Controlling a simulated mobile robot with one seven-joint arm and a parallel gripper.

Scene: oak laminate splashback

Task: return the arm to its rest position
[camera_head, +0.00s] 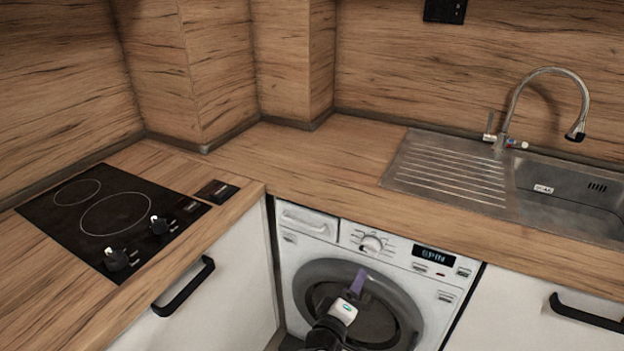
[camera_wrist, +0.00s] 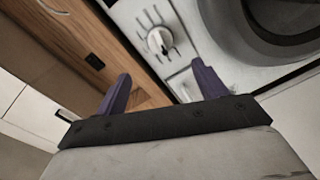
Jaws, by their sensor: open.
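My gripper (camera_head: 352,290) is in front of the washing machine's round door in the head view, low in the picture. Its purple finger shows against the dark door glass. In the wrist view, my gripper (camera_wrist: 160,92) has its two purple fingers spread apart with nothing between them. The washing machine (camera_head: 379,262) stands under the counter, its door looking shut and its display reading SPIN. The wrist view shows the washing machine's dial (camera_wrist: 158,41) and part of its round door. Whether a finger touches the machine, I cannot tell.
A black hob (camera_head: 80,222) with two knobs lies on the left counter. A sink (camera_head: 570,195) with a tall tap (camera_head: 512,105) is at the right. Black handles (camera_head: 184,287) and (camera_head: 587,313) stick out from the cabinet fronts. The middle counter (camera_head: 310,165) is clear.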

